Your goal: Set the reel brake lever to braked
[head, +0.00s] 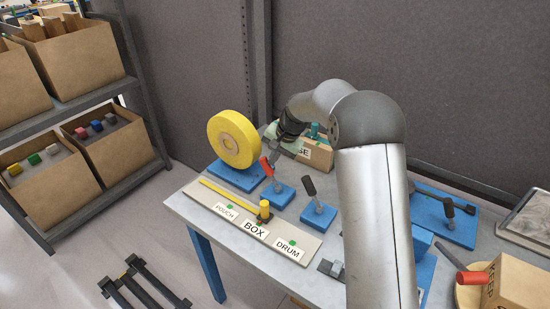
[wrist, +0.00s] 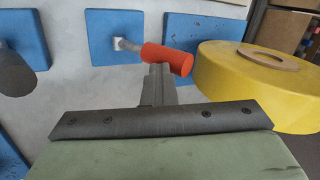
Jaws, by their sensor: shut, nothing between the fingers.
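A lever with a red handle (head: 267,167) stands on a blue base plate (head: 277,196), right of the yellow reel (head: 232,140). Its handle leans up and to the left in the head view. In the wrist view the red handle (wrist: 167,58) points toward the yellow reel (wrist: 255,85). My gripper (wrist: 159,72) is shut and empty. Its fingertips are at the near side of the red handle, overlapping it in the picture; I cannot tell whether they touch. In the head view my gripper is close behind the red handle, with its fingertips hard to make out.
A dark-handled lever (head: 310,188) stands on another blue plate to the right. A board with POUCH, BOX and DRUM labels (head: 254,228) and a yellow-topped slider (head: 264,209) lies in front. A cardboard box (head: 318,155) stands behind my gripper.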

